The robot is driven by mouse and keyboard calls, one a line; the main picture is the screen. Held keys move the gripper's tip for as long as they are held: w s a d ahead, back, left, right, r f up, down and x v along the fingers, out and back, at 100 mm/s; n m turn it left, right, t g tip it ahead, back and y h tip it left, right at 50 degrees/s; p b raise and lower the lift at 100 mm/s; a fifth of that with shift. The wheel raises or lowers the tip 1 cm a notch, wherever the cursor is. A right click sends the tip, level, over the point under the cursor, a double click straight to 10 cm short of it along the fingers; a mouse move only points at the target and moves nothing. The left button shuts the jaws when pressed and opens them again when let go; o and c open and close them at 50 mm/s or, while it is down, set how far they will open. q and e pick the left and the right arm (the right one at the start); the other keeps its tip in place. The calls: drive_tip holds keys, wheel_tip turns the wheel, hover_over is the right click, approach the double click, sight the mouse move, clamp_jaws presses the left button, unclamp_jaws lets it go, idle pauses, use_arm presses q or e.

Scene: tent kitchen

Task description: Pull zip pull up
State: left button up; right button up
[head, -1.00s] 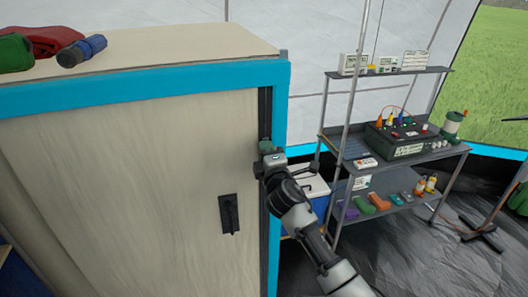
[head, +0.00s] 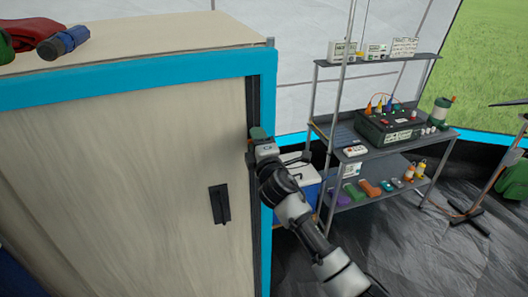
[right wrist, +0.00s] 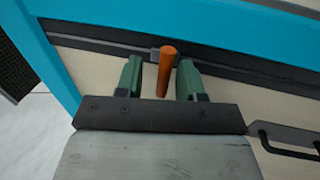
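The zip pull (right wrist: 167,71) is an orange rod on a small grey slider, on the dark zip track (right wrist: 98,47) along the blue frame. In the right wrist view it stands between the two green fingers of my right gripper (right wrist: 164,82), with a visible gap on each side. The right gripper is open. In the head view the right gripper (head: 258,133) is at the right edge of the beige fabric front (head: 120,170), over the track, and the pull is hidden there. My left gripper is not in view.
A black handle (head: 220,205) sits on the beige front, below left of the gripper. Rolled items, including a blue one (head: 65,42), lie on the cabinet top. A grey shelf rack (head: 340,132) with equipment stands to the right, behind my right arm.

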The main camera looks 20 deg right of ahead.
drive_tip(key=s+f+b, duration=0.1)
drive_tip(key=s+b, duration=0.1)
drive_tip(key=s, duration=0.8)
drive_tip(key=shift+d+f, duration=0.4)
drive_tip(key=shift+d, duration=0.05)
wheel_tip(320, 180, down, 21)
drive_tip(key=d+m+g+b, duration=0.2)
drive_tip(key=m+g, duration=0.1)
drive_tip(key=g, duration=0.2)
drive_tip(key=s+d+f+m+g, duration=0.15)
drive_tip(key=s+f, duration=0.25)
drive_tip(key=f, duration=0.4)
drive_tip(key=s+f+m+g, duration=0.2)
drive_tip(key=s+f, duration=0.1)
drive_tip(key=f, duration=0.5)
drive_tip(key=s+d+f+m+g, duration=0.1)
drive_tip(key=s+f+g, duration=0.1)
drive_tip(key=s+f, duration=0.35)
drive_tip(key=s+f+m+g+b, duration=0.1)
drive_tip(key=s+f+m+g, duration=0.1)
drive_tip(key=s+f, duration=0.6)
drive_tip(key=s+f+m+g+b, duration=0.1)
drive_tip(key=s+f+m+g, duration=0.2)
drive_tip(key=s+f, duration=0.6)
drive_tip(key=s+d+f+m+g+b, duration=0.1)
drive_tip(key=s+f+m+g, duration=0.2)
drive_tip(key=s+f, duration=0.5)
drive_tip(key=s, duration=1.3)
drive_tip(key=shift+s+f+g+h, duration=0.35)
drive_tip(key=shift+s+h, duration=0.05)
